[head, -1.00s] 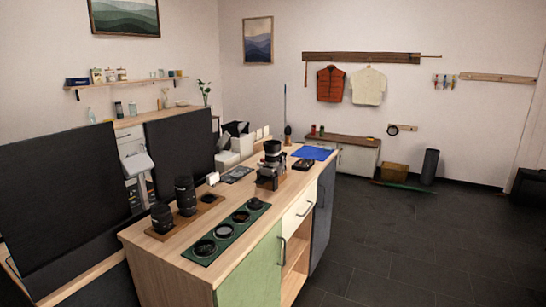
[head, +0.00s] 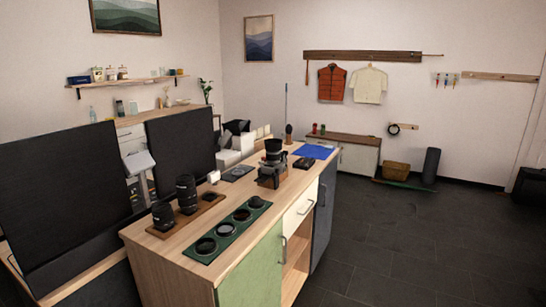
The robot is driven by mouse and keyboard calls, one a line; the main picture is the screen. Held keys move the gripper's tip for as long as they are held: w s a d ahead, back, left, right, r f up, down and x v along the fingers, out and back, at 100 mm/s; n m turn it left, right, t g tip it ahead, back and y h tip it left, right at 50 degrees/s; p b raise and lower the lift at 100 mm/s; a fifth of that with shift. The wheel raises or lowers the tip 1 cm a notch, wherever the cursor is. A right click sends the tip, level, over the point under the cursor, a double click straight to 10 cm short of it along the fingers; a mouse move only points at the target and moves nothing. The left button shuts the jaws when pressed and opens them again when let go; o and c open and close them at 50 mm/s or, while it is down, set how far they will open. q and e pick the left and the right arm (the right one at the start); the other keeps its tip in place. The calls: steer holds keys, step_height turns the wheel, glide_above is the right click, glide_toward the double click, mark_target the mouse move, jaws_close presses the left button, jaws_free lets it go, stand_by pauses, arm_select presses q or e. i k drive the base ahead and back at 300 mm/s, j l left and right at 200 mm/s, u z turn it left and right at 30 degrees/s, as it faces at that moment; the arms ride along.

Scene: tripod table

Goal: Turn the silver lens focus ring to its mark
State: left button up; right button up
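No lens with a clearly silver ring can be made out at this size. Two black lenses, a taller one (head: 186,192) and a shorter one (head: 162,215), stand upright on a wooden board (head: 211,198) at the near left of the worktop. A camera body (head: 270,178) with an upright lens (head: 273,152) sits farther back, near the counter's middle. The focus ring and its mark are too small to tell. Neither of my grippers can be identified in the head view.
The wooden counter (head: 170,247) carries a green tray (head: 219,246) with several round dark items along its near edge. A blue mat (head: 313,152) lies at its far end. Dark upright panels (head: 55,190) stand left of it. The floor (head: 420,240) at right is open.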

mark_target(268, 157)
steer(key=i, duration=0.8)
steer(key=i+u, duration=0.15)
steer(key=u, duration=1)
